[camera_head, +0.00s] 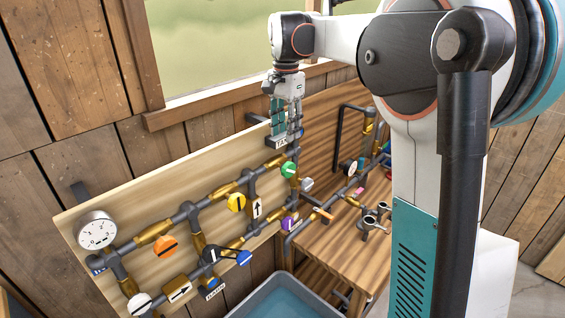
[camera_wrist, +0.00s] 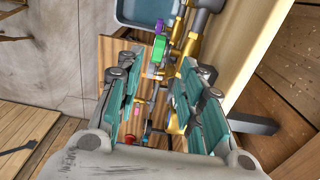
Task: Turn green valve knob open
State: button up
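The green valve knob (camera_head: 288,170) sits on the upper dark pipe of the wall-mounted pipe board, near the board's right end. It also shows in the wrist view (camera_wrist: 158,48), beyond and between my fingers. My gripper (camera_head: 285,138) points down above the green knob, apart from it.
A yellow knob (camera_head: 236,202), an orange knob (camera_head: 165,246), a purple knob (camera_head: 288,223) and a white gauge (camera_head: 96,230) share the board. A wooden table (camera_head: 335,254) with more pipes stands to the right. A grey-blue bin (camera_head: 262,294) is below.

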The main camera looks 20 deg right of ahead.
aim_at(285, 166)
notch_tip(285, 166, down, 13)
jog(key=shift+f+p, duration=0.15)
jog(key=shift+p, duration=0.35)
grip_shut()
